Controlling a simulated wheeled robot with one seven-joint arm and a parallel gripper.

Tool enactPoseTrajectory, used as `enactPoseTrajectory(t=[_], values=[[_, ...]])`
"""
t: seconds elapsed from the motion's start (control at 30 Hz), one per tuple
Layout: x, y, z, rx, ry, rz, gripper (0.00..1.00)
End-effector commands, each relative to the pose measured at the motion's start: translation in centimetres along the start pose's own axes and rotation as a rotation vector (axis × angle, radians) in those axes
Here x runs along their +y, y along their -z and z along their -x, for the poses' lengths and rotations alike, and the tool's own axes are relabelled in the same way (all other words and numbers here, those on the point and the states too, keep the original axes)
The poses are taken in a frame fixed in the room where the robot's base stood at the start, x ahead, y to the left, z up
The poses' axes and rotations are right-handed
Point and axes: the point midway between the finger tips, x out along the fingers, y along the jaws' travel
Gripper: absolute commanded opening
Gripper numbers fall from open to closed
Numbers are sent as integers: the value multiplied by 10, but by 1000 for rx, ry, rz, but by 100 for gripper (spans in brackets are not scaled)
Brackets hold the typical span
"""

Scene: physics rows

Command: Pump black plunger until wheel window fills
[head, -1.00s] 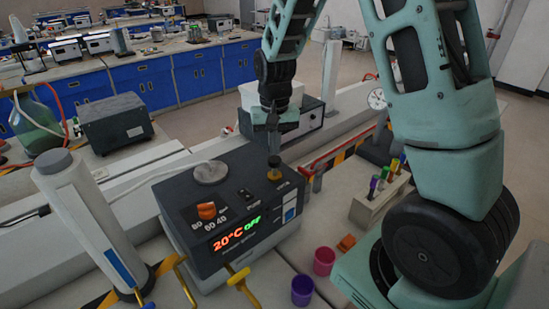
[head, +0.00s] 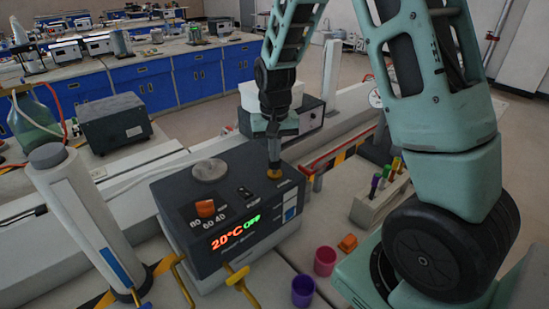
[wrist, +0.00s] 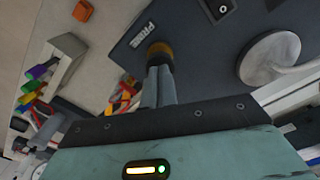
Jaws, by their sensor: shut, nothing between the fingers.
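A dark box-shaped unit (head: 170,205) stands on the bench, with a red and green "20°C OFF" display. A brass collar (head: 274,174) sits at its top right corner; it also shows in the wrist view (wrist: 159,48) beside the label "PRIME". My gripper (head: 275,164) is shut and points straight down onto this collar; its fingertips (wrist: 158,70) reach or nearly reach it. The black plunger top is hidden under or behind the fingers, so I cannot tell how deep it is. A small light and blue panel (head: 290,207) is on the unit's front; I see no clear wheel window.
An orange knob (head: 205,208) and a round metal plate (head: 209,170) are on the unit. A white cylinder (head: 80,215) stands at left. Pink (head: 325,260) and purple (head: 303,290) cups and a rack of colored tubes (head: 375,200) are at right.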

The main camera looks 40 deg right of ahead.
Motion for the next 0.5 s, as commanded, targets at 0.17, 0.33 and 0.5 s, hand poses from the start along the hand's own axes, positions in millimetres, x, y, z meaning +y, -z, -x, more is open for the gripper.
enactPoseTrajectory(t=[0.17,0.33,0.5], values=[[0,0,-9,-1,0,0,0],[0,0,-7,-1,0,0,0],[0,0,-4,-1,0,0,0]])
